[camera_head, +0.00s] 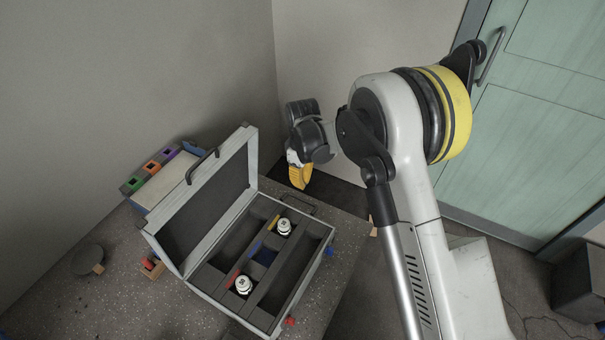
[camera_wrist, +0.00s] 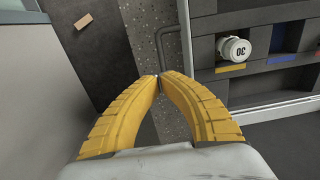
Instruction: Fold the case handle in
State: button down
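The open case (camera_head: 285,262) lies on the bench with its lid (camera_head: 200,210) raised. A thin dark handle (camera_head: 300,203) sticks out from the case's far end. In the wrist view this handle (camera_wrist: 160,48) is a bent bar standing out beside the case wall (camera_wrist: 187,60). Another black handle (camera_head: 202,166) is on the lid's outer edge. My gripper (camera_head: 299,184) is just above the end handle. In the wrist view its yellow fingertips (camera_wrist: 160,82) come together over the bar, hiding part of it. I cannot tell whether they touch it.
Inside the case are dark compartments, with two white round parts (camera_head: 284,227) (camera_head: 243,285) and coloured strips. A box with coloured blocks (camera_head: 153,166) stands behind the lid. A dark disc (camera_head: 88,260) lies at left. A small tan block (camera_wrist: 84,21) lies beyond the bench edge.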

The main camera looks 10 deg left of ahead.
jog(key=b, duration=0.2)
send_over(300, 207)
jog(key=f, duration=0.5)
jog(key=shift+d+f, duration=0.3)
jog(key=shift+f, duration=0.1)
jog(key=shift+f+b, duration=0.45)
jog(key=shift+f, duration=0.25)
jog(key=shift+s+f+b, duration=0.2)
jog(key=shift+f+b, duration=1.1)
jog(key=shift+s+a+f+b, duration=0.2)
jog(key=shift+s+f+b, duration=0.2)
jog(key=shift+f+b, duration=0.2)
jog(key=shift+s+f+g+y, duration=0.25)
jog(key=shift+g+y, duration=0.15)
jog(key=shift+g, duration=0.4)
jog(key=shift+s+a+f+g+b, duration=0.15)
jog(key=shift+s+g+b, duration=0.1)
jog(key=shift+g+b, duration=0.3)
